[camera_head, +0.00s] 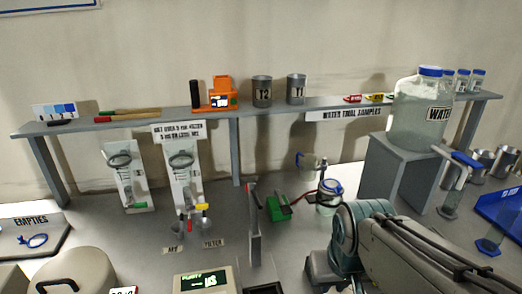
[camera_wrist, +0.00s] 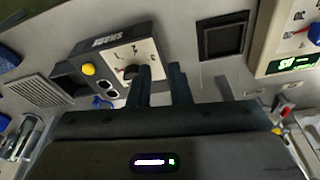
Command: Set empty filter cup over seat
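I cannot tell for certain which object is the empty filter cup. A small clear cup (camera_head: 308,163) with a blue part at its rim shows right of centre in the head view. A clear jar (camera_head: 328,197) with a blue ring stands just below it, partly behind my arm. The fingers overlap the view of a dial panel (camera_wrist: 130,62).
A shelf (camera_head: 235,121) spans the back with tins and an orange device (camera_head: 222,93). A large water bottle (camera_head: 420,110) stands on a grey block at right. An EMPTIES mat (camera_head: 20,247) with a blue item is at left. A green display (camera_head: 205,280) stands in front.

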